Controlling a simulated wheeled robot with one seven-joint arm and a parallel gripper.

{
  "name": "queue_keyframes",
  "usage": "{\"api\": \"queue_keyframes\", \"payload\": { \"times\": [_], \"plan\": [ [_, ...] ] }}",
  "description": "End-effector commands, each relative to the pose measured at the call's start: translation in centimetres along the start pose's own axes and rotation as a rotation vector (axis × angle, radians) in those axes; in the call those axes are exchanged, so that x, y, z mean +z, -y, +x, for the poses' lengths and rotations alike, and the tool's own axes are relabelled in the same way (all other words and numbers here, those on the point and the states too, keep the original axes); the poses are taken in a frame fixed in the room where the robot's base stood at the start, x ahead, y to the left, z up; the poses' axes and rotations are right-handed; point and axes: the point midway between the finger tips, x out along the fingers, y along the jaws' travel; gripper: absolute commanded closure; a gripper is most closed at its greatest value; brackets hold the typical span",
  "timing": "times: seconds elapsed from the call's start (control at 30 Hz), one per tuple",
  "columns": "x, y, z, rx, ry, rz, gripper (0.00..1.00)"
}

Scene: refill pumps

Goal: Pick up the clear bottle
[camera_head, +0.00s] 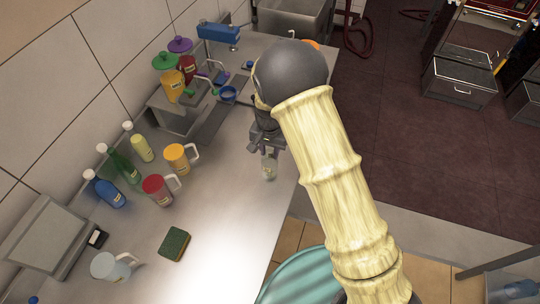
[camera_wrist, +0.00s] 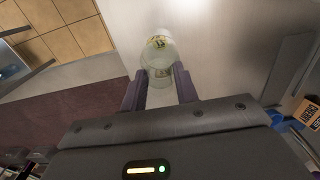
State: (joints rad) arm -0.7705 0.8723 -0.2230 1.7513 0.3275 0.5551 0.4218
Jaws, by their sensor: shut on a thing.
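The clear bottle (camera_head: 268,168) stands out below my gripper (camera_head: 268,148) near the right edge of the metal counter (camera_head: 215,255) in the head view. In the wrist view the clear bottle (camera_wrist: 158,56) sits between the two dark fingers of my gripper (camera_wrist: 160,84), with a small yellowish label showing. My gripper is shut on the bottle. Whether the bottle's base touches the counter cannot be told.
Blue (camera_head: 104,189), green (camera_head: 124,165) and yellow (camera_head: 139,145) bottles stand by the wall. Red (camera_head: 159,190), orange (camera_head: 177,158) and clear (camera_head: 108,266) jugs stand nearby. A sponge (camera_head: 174,243) lies in front. Pumps (camera_head: 172,84) stand behind. The counter's front middle is bare.

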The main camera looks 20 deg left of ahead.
Motion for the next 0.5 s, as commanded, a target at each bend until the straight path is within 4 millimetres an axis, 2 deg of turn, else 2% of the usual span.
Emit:
{"api": "queue_keyframes", "payload": {
  "times": [0.3,0.5],
  "plan": [
    [-0.1,0.1,-5.6,-0.005,-0.005,-0.001,1.0],
    [0.0,0.0,-8.0,-0.002,-0.002,-0.001,1.0]
  ]
}}
